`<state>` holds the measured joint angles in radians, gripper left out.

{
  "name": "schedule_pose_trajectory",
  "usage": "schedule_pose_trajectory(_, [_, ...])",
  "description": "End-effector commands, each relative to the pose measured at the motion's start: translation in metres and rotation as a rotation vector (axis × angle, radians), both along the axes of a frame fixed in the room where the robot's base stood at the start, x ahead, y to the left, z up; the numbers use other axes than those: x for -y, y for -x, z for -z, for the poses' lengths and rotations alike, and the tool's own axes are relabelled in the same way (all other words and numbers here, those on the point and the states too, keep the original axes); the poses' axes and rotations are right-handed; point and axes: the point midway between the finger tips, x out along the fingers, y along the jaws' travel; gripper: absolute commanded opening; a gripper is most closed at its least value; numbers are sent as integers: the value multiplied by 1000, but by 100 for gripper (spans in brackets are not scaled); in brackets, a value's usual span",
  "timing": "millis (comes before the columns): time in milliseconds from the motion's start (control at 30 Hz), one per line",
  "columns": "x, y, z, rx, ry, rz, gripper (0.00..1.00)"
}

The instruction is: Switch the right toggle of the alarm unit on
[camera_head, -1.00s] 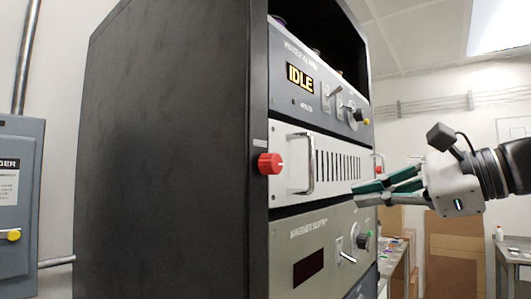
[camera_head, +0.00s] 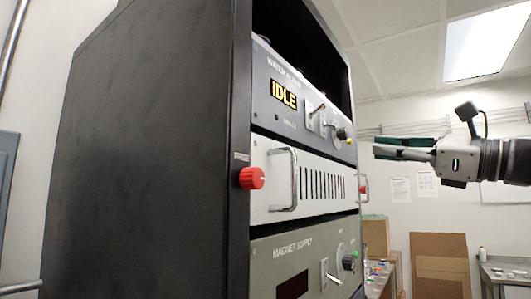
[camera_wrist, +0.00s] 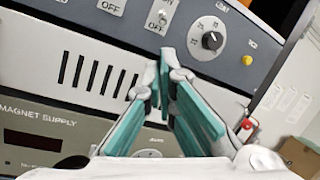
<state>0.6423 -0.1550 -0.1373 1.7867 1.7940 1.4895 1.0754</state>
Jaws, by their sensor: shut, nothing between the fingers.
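The alarm unit (camera_head: 290,120) is the grey-blue panel near the top of the rack, with a lit IDLE display (camera_head: 284,94). Its right toggle (camera_head: 322,118) is a small lever left of the round knob (camera_head: 336,131). In the wrist view the right toggle (camera_wrist: 163,17) shows at the top edge, with an OFF label below it; its lever position is hard to tell. My gripper (camera_head: 375,148) is shut and empty, out to the right of the rack front, near the alarm unit's lower edge in height. In the wrist view its fingertips (camera_wrist: 161,62) appear below the right toggle, in front of the slotted panel.
A white slotted panel (camera_head: 318,187) with a metal handle (camera_head: 284,180) and red knob (camera_head: 251,178) sits below the alarm unit. The magnet supply (camera_head: 290,255) is under it. A yellow button (camera_wrist: 247,60) lies right of the black knob.

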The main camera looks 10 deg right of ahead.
Motion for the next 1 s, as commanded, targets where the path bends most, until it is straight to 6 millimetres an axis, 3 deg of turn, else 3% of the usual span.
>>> schedule_pose_trajectory(500, [-50,-59,-19,0,0,-2,0])
schedule_pose_trajectory(1000, [-57,-67,-21,0,0,-1,0])
